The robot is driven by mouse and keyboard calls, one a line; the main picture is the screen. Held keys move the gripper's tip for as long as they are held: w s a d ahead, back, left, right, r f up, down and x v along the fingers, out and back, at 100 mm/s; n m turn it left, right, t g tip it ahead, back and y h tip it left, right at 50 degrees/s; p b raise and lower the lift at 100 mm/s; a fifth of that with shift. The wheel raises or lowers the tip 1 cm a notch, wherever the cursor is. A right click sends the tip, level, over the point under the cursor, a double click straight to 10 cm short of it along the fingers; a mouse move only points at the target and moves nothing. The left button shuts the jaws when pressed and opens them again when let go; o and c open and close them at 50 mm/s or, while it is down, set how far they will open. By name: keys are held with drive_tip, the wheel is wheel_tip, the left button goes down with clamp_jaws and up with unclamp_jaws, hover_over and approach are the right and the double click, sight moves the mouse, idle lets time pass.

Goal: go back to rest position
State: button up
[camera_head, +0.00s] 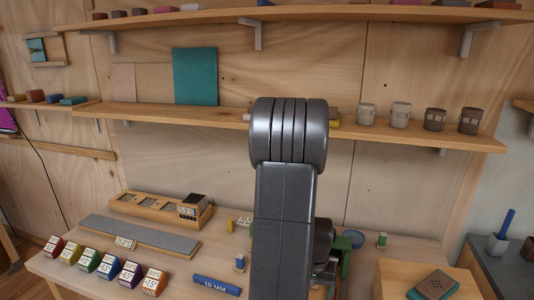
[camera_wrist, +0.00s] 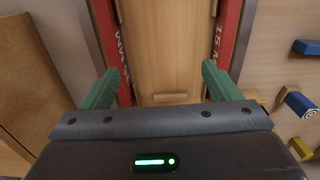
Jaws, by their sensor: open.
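My gripper (camera_wrist: 159,74) shows in the wrist view with its two green fingers spread wide and nothing between them. Beyond the fingers is a light wooden panel (camera_wrist: 165,45). A red bar with white lettering stands on its left (camera_wrist: 112,45), and another red bar with white lettering is on its right (camera_wrist: 228,35). I cannot tell whether the fingers touch the bars. In the head view my dark arm rises in the middle above the table, and the gripper is hidden.
The table (camera_head: 215,262) holds several coloured blocks, a grey strip (camera_head: 140,234), a wooden tray (camera_head: 150,207) and a blue bar (camera_head: 217,285). The shelf (camera_head: 150,112) behind my arm carries several cups and a teal panel (camera_head: 195,77). A wooden box (camera_head: 390,280) stands at right.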

drive_tip(key=shift+a+f, duration=0.15)
drive_tip(key=shift+f, duration=2.5)
